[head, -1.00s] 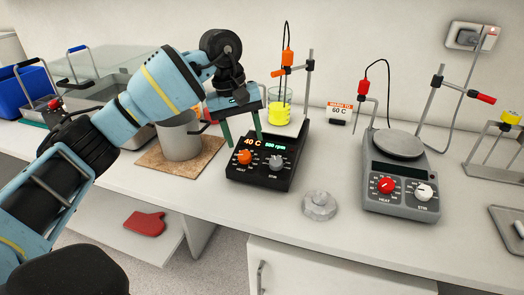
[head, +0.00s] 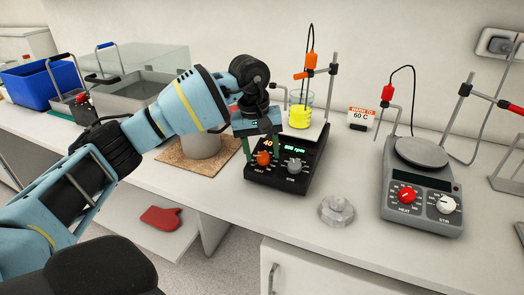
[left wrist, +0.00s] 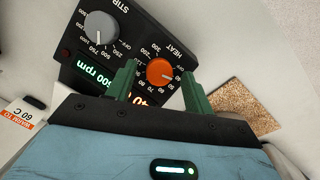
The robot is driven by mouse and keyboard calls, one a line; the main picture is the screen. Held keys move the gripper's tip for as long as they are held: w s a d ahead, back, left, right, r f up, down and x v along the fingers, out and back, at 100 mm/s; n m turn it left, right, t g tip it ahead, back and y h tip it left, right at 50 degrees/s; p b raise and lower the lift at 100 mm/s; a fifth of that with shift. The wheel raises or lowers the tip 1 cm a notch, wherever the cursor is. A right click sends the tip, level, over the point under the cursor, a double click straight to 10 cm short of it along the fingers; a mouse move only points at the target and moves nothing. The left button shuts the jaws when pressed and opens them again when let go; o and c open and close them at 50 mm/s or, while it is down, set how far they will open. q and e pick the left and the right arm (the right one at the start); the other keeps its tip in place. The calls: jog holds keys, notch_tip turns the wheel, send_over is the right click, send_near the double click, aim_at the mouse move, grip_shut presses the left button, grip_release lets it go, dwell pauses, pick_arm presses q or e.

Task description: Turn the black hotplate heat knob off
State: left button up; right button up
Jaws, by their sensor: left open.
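The black hotplate (head: 300,178) stands on the bench with its display lit, reading 40 and 500 rpm. Its orange heat knob (head: 263,158) is on the left of the front panel, with the grey stir knob (head: 295,165) to the right. A beaker of yellow liquid (head: 300,116) stands on its plate. My left gripper (head: 263,165) is open, its green fingers coming down on either side of the heat knob. In the left wrist view the orange knob (left wrist: 160,72) lies between the two fingertips (left wrist: 158,80); I cannot tell if they touch it. My right gripper is out of view.
A grey hotplate (head: 421,205) with a red and a white knob stands to the right. A pot (head: 202,143) on a cork mat (head: 172,154) is behind my left arm.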

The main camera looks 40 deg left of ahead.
pick_arm(q)
jog(key=shift+f, duration=0.25)
jog(key=c, duration=1)
jog(key=shift+o, duration=0.2)
jog(key=shift+n, duration=0.3)
jog(key=n+p, duration=0.1)
jog(key=n, duration=0.1)
jog(key=shift+n+t+h, duration=0.4)
jog(key=shift+n+t+p, duration=0.3)
jog(key=shift+n, duration=0.8)
